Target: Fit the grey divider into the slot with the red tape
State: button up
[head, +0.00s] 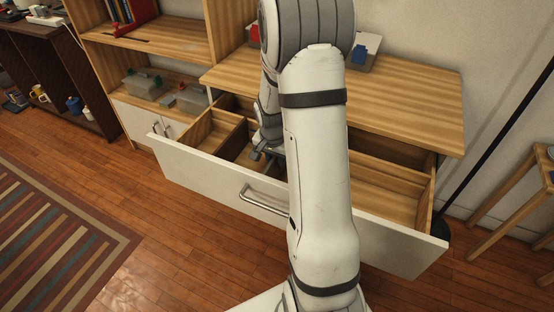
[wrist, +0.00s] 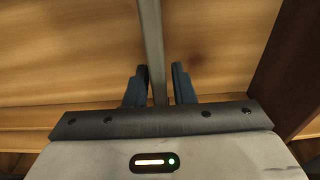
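The grey divider (wrist: 151,35) shows edge-on in the wrist view as a narrow strip from the top edge down between my fingers. My gripper (wrist: 160,80) has one finger on each side of it. A gap shows between the divider and the right finger; the left finger is very close to it, and I cannot tell if they touch. In the head view my gripper (head: 262,153) is down inside the open drawer (head: 205,177), left of its middle. My arm hides much of the drawer there. The red tape and its slot cannot be made out in either view.
Wooden partitions split the drawer's left part; its right part (head: 385,195) looks empty. The wooden top (head: 410,95) overhangs the drawer's back and carries a box with a blue item (head: 366,48). Shelves with grey bins (head: 143,86) stand left. A stool (head: 515,185) stands right.

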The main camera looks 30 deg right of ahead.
jog(key=shift+o, duration=0.8)
jog(key=shift+r, duration=0.2)
jog(key=r, duration=0.4)
jog(key=a+r+p, duration=0.1)
jog(key=r, duration=0.3)
jog(key=s+r+p, duration=0.1)
jog(key=r, duration=0.3)
jog(key=shift+a, duration=0.15)
jog(key=s+a+r+n, duration=0.4)
jog(key=s+a+n, duration=0.1)
jog(key=s, duration=0.3)
jog(key=s+a+r+n+t+y, duration=0.1)
jog(key=s+a+r+n, duration=0.3)
jog(key=s, duration=0.5)
jog(key=a+n, duration=0.1)
jog(key=a, duration=0.1)
jog(key=shift+s+a, duration=0.3)
jog(key=shift+a, duration=0.1)
